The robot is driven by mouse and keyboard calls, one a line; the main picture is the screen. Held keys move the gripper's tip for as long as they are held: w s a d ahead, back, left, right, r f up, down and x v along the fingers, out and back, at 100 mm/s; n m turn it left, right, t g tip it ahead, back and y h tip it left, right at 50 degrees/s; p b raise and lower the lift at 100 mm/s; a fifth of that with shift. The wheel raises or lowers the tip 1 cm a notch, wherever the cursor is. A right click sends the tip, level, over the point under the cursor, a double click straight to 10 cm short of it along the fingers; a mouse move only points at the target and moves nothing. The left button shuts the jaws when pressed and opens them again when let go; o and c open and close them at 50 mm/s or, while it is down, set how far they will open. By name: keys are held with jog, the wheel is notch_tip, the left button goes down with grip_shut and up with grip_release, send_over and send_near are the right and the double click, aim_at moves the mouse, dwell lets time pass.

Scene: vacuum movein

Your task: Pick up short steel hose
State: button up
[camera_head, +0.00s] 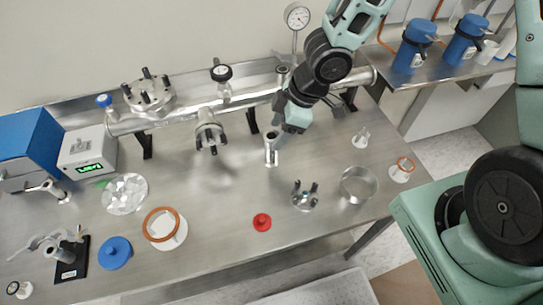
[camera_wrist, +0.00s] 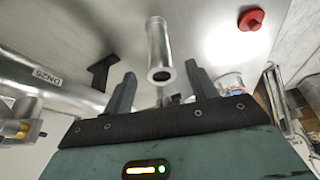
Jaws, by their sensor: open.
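A short steel tube (camera_head: 271,152), which looks like the short steel hose, stands upright on the steel table (camera_head: 220,190) near the middle. In the wrist view the steel tube (camera_wrist: 159,48) shows its open end toward the camera, just beyond the fingertips and roughly centred between them. My gripper (camera_head: 290,118) is close behind and to the right of the tube in the head view. In the wrist view my gripper (camera_wrist: 160,75) has its two dark fingers spread, with nothing held between them. I cannot tell whether a finger touches the tube.
A long steel pipe (camera_head: 178,121) with valves and a gauge (camera_head: 297,15) runs behind. A red cap (camera_head: 262,222), a small flanged part (camera_head: 305,195) and a steel ring (camera_head: 358,185) lie in front. Blue and orange-ringed parts stand left. Table space around the tube's front is clear.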

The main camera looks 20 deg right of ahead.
aim_at(271, 160)
jog(key=b+x, duration=0.1)
jog(key=x, duration=0.1)
jog(key=b+x, duration=0.1)
jog(key=x, duration=0.1)
jog(key=b+x, duration=0.2)
jog(key=shift+s+d+f, duration=0.1)
jog(key=shift+d+f, duration=0.1)
jog(key=shift+f, duration=0.3)
jog(key=c, duration=1.1)
jog(key=shift+r, duration=0.1)
